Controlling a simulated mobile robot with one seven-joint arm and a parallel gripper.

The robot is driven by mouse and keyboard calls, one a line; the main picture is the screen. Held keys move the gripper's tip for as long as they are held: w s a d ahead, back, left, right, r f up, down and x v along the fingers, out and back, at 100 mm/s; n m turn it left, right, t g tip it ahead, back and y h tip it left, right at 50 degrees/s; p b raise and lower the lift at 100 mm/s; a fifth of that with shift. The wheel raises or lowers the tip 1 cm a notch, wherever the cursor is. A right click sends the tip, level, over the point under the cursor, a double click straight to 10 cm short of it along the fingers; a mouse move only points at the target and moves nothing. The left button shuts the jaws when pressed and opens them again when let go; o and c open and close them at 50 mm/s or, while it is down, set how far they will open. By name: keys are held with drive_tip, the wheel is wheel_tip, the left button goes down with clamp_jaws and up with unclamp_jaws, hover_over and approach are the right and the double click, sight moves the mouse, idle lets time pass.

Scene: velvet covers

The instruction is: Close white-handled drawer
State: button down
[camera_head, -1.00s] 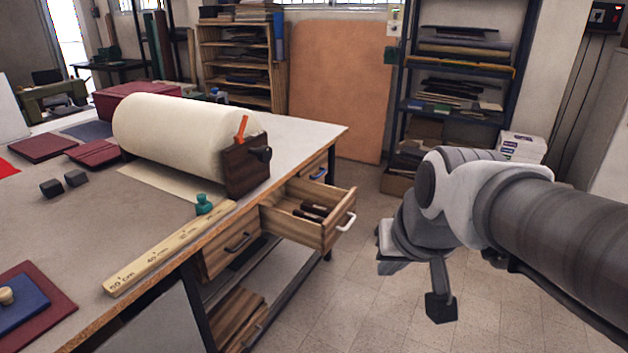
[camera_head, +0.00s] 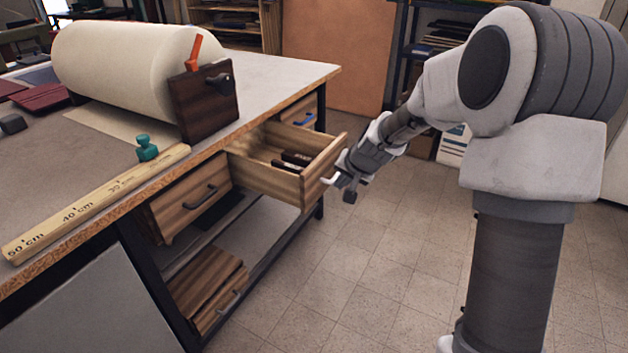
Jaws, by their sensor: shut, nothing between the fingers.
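The wooden drawer (camera_head: 280,180) stands pulled out from under the workbench's right edge, with dark items lying inside it. Its white handle (camera_head: 328,181) shows only in part at the drawer front, because my gripper covers some of it. My gripper (camera_head: 346,182) is at the drawer front, beside the handle, with its fingers shut and empty. I cannot tell whether it touches the handle or the front.
A drawer with a black handle (camera_head: 190,195) and one with a blue handle (camera_head: 304,119) are in the same bench (camera_head: 270,85). A paper roll (camera_head: 130,65), a ruler (camera_head: 85,205) and a teal object (camera_head: 147,150) lie on top. The tiled floor (camera_head: 385,270) right of the bench is clear.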

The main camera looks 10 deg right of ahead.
drive_tip(key=d+x, duration=0.1)
drive_tip(key=x, duration=0.2)
drive_tip(key=b, duration=0.3)
approach(314, 195)
drive_tip(key=shift+x, duration=2.1)
drive_tip(key=shift+a, duration=0.1)
